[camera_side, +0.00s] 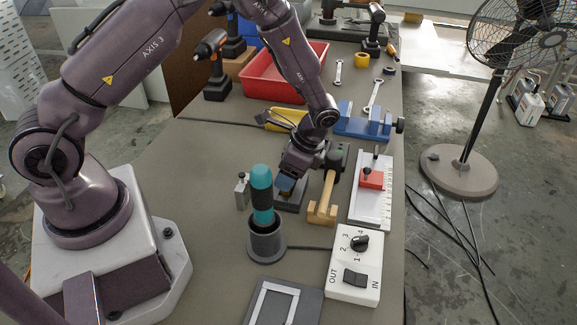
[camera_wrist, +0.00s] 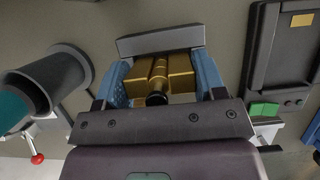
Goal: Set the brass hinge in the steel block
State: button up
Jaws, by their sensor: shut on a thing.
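My gripper (camera_wrist: 158,82) has its blue fingers closed on the two sides of the brass hinge (camera_wrist: 177,67), in the wrist view. A grey steel block (camera_wrist: 160,40) lies just beyond the hinge. I cannot tell whether the hinge touches the block or sits in it. In the side view my gripper (camera_side: 288,183) points down low over a dark block-like base (camera_side: 291,203) on the bench. The hinge is hidden there by the gripper.
A grey cup (camera_side: 266,246) with a teal-handled tool (camera_side: 262,190) stands close in front. A white switch box (camera_side: 355,265), a red slider on a white plate (camera_side: 372,178) and a blue vise (camera_side: 362,124) are around. A red bin (camera_side: 275,85) is behind.

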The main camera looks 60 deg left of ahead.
jog(key=shift+f, duration=0.65)
dwell(0.7)
jog(key=o, duration=1.3)
jog(key=shift+c, duration=0.2)
jog(key=shift+r, duration=4.05)
